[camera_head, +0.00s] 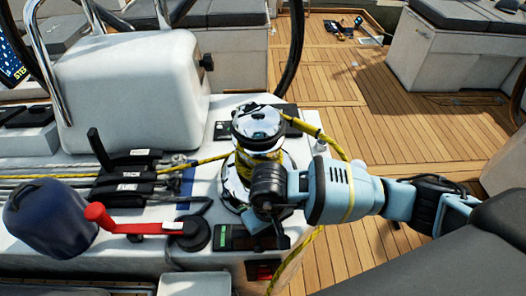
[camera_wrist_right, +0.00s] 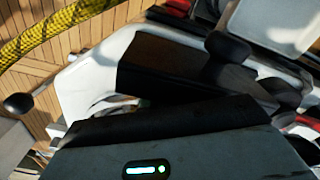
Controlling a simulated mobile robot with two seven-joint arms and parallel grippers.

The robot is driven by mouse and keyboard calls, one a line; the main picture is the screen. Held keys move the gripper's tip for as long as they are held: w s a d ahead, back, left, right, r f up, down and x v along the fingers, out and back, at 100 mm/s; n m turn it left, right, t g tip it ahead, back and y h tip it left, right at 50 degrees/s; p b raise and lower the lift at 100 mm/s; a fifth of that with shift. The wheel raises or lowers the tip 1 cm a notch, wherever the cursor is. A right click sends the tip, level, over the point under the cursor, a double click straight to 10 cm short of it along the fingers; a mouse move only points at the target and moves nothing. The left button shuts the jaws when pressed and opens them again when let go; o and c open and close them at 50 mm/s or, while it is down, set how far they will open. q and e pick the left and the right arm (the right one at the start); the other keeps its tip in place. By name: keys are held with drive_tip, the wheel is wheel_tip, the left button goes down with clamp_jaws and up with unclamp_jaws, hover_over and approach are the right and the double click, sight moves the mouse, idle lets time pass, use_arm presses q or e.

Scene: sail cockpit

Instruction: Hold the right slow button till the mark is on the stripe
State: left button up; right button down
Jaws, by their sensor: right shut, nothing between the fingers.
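The chrome winch (camera_head: 258,125) stands on the white cockpit console, with yellow rope (camera_head: 335,150) wrapped around its drum. The rope runs left across a blue stripe (camera_head: 186,178); I cannot make out a mark on it. A dark button panel (camera_head: 232,238) with a green strip lies at the winch's front foot. My right gripper (camera_head: 281,238) is shut and empty, pointing down beside the panel's right end. It hides whatever button lies under it, so contact cannot be told. In the wrist view the dark fingers (camera_wrist_right: 225,65) fill the middle. My left gripper is out of view.
A red-handled lever (camera_head: 130,222) and a dark blue covered winch (camera_head: 50,218) stand to the left. Black clutches (camera_head: 128,182) hold several lines. Another small panel (camera_head: 223,131) sits behind the winch. A red item (camera_head: 262,270) is below the panel. Teak floor lies right.

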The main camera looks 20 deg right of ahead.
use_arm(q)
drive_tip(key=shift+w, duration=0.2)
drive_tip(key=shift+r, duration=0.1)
use_arm(e)
drive_tip(key=shift+r+p, duration=0.7)
drive_tip(key=shift+r, duration=0.95)
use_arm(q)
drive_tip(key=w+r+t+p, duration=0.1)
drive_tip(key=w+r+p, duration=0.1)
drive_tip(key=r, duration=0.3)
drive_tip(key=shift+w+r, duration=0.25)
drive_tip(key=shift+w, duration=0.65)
use_arm(e)
wheel_tip(320, 180, up, 6)
drive_tip(key=shift+f, duration=0.15)
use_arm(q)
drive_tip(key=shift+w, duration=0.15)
